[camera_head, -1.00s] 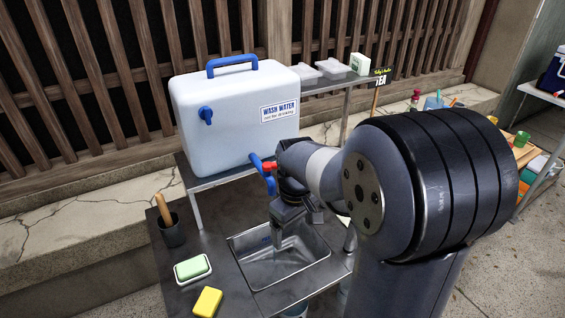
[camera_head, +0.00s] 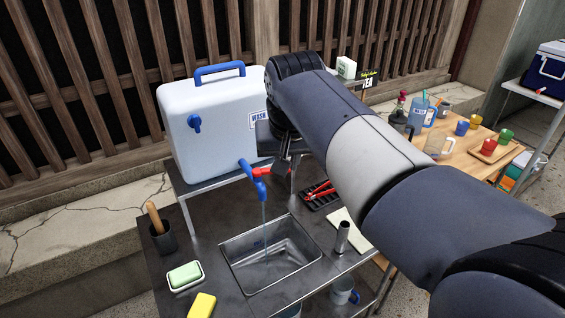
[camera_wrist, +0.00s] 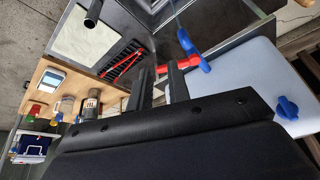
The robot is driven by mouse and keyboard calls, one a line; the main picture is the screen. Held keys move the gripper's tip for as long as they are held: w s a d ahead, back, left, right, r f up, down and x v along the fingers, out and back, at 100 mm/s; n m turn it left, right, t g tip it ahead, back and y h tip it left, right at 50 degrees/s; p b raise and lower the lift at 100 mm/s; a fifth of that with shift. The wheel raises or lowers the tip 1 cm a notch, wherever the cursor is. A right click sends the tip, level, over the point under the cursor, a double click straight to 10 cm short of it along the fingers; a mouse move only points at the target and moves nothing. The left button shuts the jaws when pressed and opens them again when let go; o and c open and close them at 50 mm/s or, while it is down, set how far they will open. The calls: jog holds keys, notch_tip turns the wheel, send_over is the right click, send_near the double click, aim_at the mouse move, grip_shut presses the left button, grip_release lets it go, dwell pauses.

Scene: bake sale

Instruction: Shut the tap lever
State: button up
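The blue tap (camera_head: 256,183) with its red lever (camera_head: 262,171) sticks out at the lower front of the white wash-water container (camera_head: 210,128). A thin stream of water (camera_head: 264,222) runs from the spout into the metal sink (camera_head: 235,272). My gripper (camera_head: 290,172) is just right of the tap, fingers pointing down. In the wrist view, my gripper (camera_wrist: 159,83) has its two fingers apart. The red lever (camera_wrist: 190,64) reaches toward the fingertips beside the blue tap (camera_wrist: 187,44). I cannot tell whether a finger touches the lever.
A black rack with red-handled tools (camera_head: 320,195), a pale board (camera_head: 350,230) and a metal cylinder (camera_head: 342,236) are right of the sink. A soap dish (camera_head: 186,276), yellow sponge (camera_head: 201,305) and dark cup (camera_head: 163,238) are left. A wooden table with cups (camera_head: 470,145) stands right.

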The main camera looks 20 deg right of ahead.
jog(key=x, duration=0.9)
jog(key=shift+s+p, duration=0.1)
jog(key=shift+p, duration=0.25)
grip_shut()
jog(key=shift+w+d+p, duration=0.15)
jog(key=shift+w+p, duration=0.2)
jog(key=shift+w, duration=0.7)
jog(key=shift+w+d+p, duration=0.15)
jog(key=shift+w+p, duration=0.2)
jog(key=shift+w, duration=0.65)
jog(key=w+n, duration=0.1)
jog(key=w+d+n+y, duration=0.1)
jog(key=shift+w+d+n, duration=0.15)
jog(key=shift+w+n, duration=0.15)
jog(key=shift+s, duration=0.1)
